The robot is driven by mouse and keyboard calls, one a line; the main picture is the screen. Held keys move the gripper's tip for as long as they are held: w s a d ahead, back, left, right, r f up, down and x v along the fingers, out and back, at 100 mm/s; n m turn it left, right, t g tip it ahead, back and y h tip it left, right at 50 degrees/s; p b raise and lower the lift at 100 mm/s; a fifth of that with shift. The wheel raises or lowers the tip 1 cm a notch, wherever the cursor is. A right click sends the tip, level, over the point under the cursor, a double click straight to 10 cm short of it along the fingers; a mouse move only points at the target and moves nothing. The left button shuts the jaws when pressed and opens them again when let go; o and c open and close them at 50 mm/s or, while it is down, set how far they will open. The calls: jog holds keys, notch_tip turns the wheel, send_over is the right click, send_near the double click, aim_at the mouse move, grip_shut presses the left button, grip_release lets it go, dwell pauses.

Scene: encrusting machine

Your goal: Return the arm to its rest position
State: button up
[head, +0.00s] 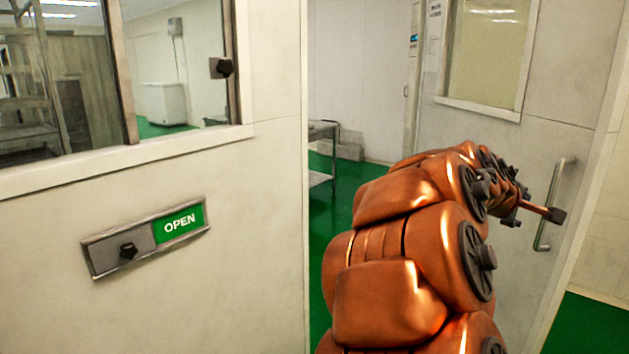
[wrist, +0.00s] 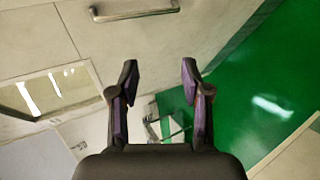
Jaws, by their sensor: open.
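My arm reaches forward through a doorway in the head view, with copper links. My gripper (head: 530,212) is at its far end, small and partly hidden by the arm. In the wrist view my gripper (wrist: 159,75) has its two fingers apart with nothing between them. A metal door handle (head: 553,205) is just right of the gripper in the head view. The handle also shows in the wrist view (wrist: 135,10), beyond the fingertips and apart from them.
A pale door (head: 530,145) with a window stands at the right. A wall or sliding door (head: 60,240) with an OPEN sign (head: 180,224) fills the left. A metal table (head: 322,128) stands beyond the opening. Green floor (head: 325,210) is clear in the gap.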

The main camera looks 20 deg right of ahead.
jog(key=s+a+f+m+y+p, duration=0.1)
jog(key=s+a+f+y, duration=0.15)
jog(key=a+f, duration=0.45)
jog(key=s+a+f+m+y, duration=0.1)
jog(key=a+f+y, duration=0.2)
jog(key=a, duration=0.9)
jog(key=s+a+f+m+y+p, duration=0.1)
jog(key=s+a+f+m+y, duration=0.15)
jog(key=a+f, duration=0.45)
jog(key=s+a+f+g+y, duration=0.1)
jog(key=s+a+g+y, duration=0.1)
jog(key=s+a, duration=0.4)
jog(key=s+a+f+n+g+y, duration=0.1)
jog(key=s+a+f+g+y, duration=0.1)
jog(key=s+a, duration=0.5)
jog(key=a, duration=0.5)
jog(key=shift+s+a+g+p, duration=0.2)
jog(key=shift+s+g+p, duration=0.1)
jog(key=shift+p, duration=0.05)
jog(key=shift+f, duration=0.1)
